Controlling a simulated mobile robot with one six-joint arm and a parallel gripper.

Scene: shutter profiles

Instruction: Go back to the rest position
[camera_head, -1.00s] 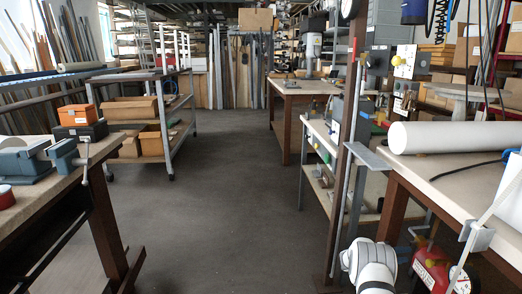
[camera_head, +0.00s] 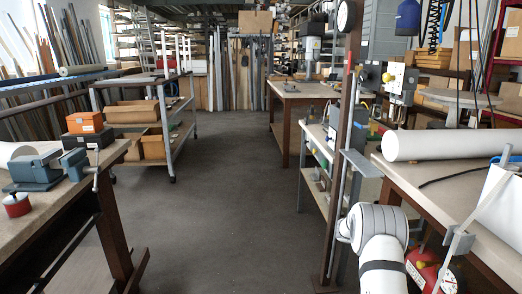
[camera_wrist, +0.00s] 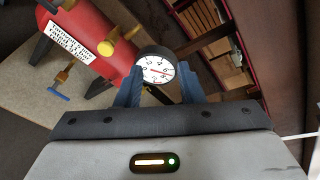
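My gripper (camera_wrist: 160,88) shows in the wrist view with two blue fingers standing apart, and I see nothing held between them. A round gauge (camera_wrist: 155,67) with a white face appears beyond the gap between the fingertips. The gauge is beside a red tank (camera_wrist: 88,32) with a white label and yellow fittings; how far off it is I cannot tell. In the head view my white arm rises at the lower right, and the gripper itself is out of sight there.
At right a bench (camera_head: 455,200) carries a white roll (camera_head: 440,143); a red tank (camera_head: 427,268) stands below it. A dark post (camera_head: 340,190) stands left of my arm. At left a bench (camera_head: 60,205) holds a vise (camera_head: 35,172). The middle floor (camera_head: 225,210) is clear.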

